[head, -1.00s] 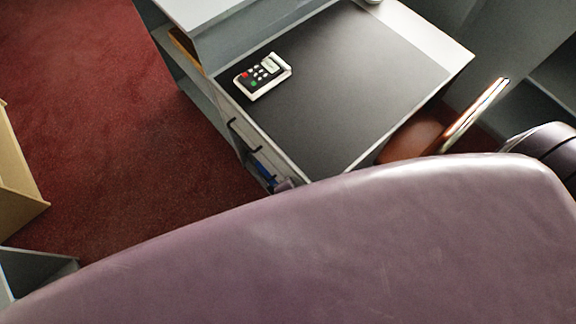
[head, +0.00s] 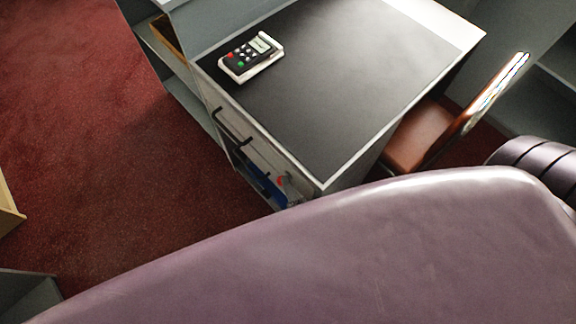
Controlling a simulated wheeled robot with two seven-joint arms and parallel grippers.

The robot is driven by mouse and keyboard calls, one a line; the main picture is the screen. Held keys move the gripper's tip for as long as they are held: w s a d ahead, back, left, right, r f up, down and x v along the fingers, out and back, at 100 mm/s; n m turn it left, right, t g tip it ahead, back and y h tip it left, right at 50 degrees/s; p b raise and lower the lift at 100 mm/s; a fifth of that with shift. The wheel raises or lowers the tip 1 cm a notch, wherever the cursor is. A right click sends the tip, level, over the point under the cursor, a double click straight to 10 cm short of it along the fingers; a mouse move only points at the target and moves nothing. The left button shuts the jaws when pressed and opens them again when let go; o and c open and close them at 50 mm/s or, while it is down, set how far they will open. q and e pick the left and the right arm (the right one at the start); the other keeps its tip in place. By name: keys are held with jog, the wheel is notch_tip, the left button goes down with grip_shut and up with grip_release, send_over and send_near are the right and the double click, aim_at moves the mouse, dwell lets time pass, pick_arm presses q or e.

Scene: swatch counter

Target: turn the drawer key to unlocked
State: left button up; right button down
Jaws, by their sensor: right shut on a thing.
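The drawer unit's front (head: 232,128) faces lower left, with dark bar handles (head: 229,137) on it. A small red spot (head: 282,181) shows near the right end of this front, beside a blue piece (head: 268,188). My right gripper (head: 293,190) is a small greyish shape at that end, mostly hidden behind my large purple arm link. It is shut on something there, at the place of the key. The key itself and which way it points cannot be made out. My left gripper is not in view.
A card terminal (head: 251,57) lies on the dark counter top (head: 345,75). A reddish-brown seat (head: 418,135) stands right of the counter. Red carpet (head: 90,150) is open at left. A pale wooden piece (head: 8,212) is at the left edge.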

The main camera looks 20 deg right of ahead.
jog(key=shift+f+t+b, duration=0.25)
jog(key=shift+t+b, duration=0.15)
jog(key=shift+b, duration=0.2)
jog(key=shift+a, duration=0.1)
jog(key=c, duration=1.5)
grip_release()
jog(key=shift+r, duration=0.1)
jog(key=shift+c, duration=0.2)
jog(key=s, duration=0.7)
jog(key=shift+s+a+b, duration=0.15)
jog(key=shift+s+b, duration=0.25)
jog(key=shift+b, duration=0.05)
